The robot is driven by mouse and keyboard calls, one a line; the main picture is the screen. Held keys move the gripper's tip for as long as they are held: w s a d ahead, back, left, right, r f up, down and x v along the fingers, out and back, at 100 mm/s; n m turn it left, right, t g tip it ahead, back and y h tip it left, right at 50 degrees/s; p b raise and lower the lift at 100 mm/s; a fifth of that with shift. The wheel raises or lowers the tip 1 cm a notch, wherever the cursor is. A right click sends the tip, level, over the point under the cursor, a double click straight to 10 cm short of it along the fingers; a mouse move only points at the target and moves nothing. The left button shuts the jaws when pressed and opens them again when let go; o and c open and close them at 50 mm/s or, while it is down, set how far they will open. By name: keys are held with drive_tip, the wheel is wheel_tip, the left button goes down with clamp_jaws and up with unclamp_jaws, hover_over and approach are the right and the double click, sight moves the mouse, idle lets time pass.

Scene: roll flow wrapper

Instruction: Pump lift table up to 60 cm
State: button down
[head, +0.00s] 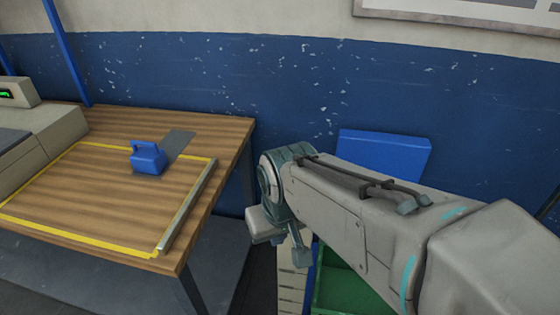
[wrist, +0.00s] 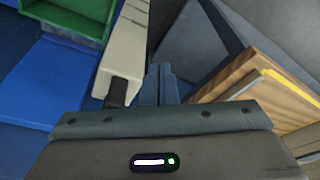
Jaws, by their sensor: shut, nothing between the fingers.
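My gripper (wrist: 160,85) is shut and empty; its two blue-grey fingers are together in the wrist view. They are close beside a long beige upright piece (wrist: 125,45) with a dark block (wrist: 116,93) at its near end; I cannot tell whether they touch. In the head view my arm reaches down, and a pale upright strip with dark marks (head: 292,282) shows below the wrist. A green crate (head: 340,295) is partly behind my arm. It also shows in the wrist view (wrist: 65,30). I cannot clearly make out the lift table, its pump or a height reading.
A wooden table (head: 110,210) with a yellow outline and a metal bar (head: 188,208) stands at left. On it is a blue handled block (head: 148,158). A beige machine (head: 35,135) stands at far left. A blue panel (head: 385,152) is behind my arm, near the wall.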

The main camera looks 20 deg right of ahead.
drive_tip(key=w+d+r+n+g, duration=0.1)
drive_tip(key=w+d+r+n, duration=0.2)
drive_tip(key=n, duration=0.2)
drive_tip(key=w+d+r+n, duration=0.2)
drive_tip(key=w+d+n, duration=0.2)
drive_tip(key=n, duration=0.2)
drive_tip(key=w+d+r+n+g+y, duration=0.1)
drive_tip(key=w+d+r+n, duration=0.2)
drive_tip(key=w+n, duration=0.1)
drive_tip(key=shift+w+d+r+n+g+p, duration=0.15)
drive_tip(key=shift+d+r+n+g+p, duration=0.2)
drive_tip(key=shift+n, duration=0.45)
drive_tip(key=shift+w+d+r+n, duration=0.15)
drive_tip(key=shift+w+d+n, duration=0.05)
drive_tip(key=shift+d+n, duration=0.2)
drive_tip(key=shift+w+d+r+n, duration=0.15)
drive_tip(key=shift+d+n, duration=0.15)
drive_tip(key=shift+n, duration=0.2)
drive_tip(key=shift+f, duration=0.1)
drive_tip(key=f+b, duration=0.6)
drive_tip(key=shift+a+f, duration=0.4)
drive_tip(key=shift+f, duration=0.1)
